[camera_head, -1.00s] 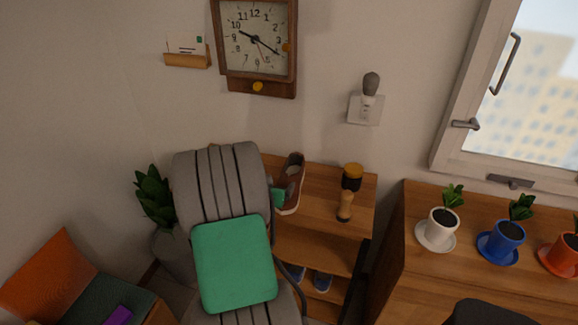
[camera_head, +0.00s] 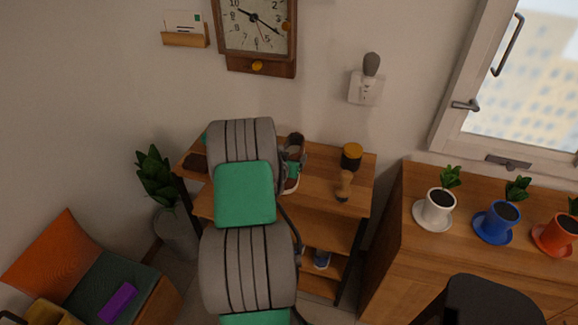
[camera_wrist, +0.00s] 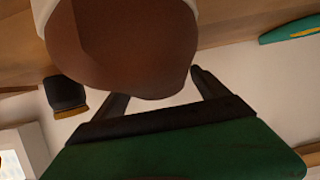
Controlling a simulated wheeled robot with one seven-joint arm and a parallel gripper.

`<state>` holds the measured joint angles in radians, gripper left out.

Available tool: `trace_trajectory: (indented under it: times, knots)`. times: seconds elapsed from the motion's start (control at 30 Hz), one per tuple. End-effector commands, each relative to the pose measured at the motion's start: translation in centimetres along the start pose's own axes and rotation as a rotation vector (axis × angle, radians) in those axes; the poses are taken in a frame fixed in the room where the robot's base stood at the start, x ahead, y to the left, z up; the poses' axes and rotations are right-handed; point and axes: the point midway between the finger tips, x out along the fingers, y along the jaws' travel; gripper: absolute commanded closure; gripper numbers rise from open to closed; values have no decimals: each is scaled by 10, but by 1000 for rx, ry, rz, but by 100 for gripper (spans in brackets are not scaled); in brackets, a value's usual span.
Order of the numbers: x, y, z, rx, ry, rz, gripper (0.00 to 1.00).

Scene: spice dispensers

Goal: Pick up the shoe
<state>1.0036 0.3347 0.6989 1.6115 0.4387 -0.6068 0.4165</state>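The brown shoe (camera_head: 293,174) with a pale sole rests on the top board of the wooden shelf unit, partly hidden by my arm in the head view. In the wrist view the shoe (camera_wrist: 125,45) fills the upper middle, very close, with its rounded brown end towards my gripper (camera_wrist: 158,84). The two dark fingers are spread apart, one towards each side of that end. The shoe hides part of the left finger, and I cannot tell whether either finger touches it.
A black jar with a yellow lid (camera_head: 352,156) and a wooden-handled brush (camera_head: 343,186) stand right of the shoe. A dark brown item (camera_head: 194,162) lies at the shelf's left end. Blue shoes (camera_head: 321,259) sit lower. Potted plants (camera_head: 437,207) stand on the right cabinet.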

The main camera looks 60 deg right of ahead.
Motion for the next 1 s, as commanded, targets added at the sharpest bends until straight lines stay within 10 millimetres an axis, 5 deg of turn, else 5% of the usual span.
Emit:
trace_trajectory:
  times: [0.83, 1.0]
  knots:
    - [0, 0, 0, 0, -1, -1, 86]
    - [0, -1, -1, 0, 1, -1, 87]
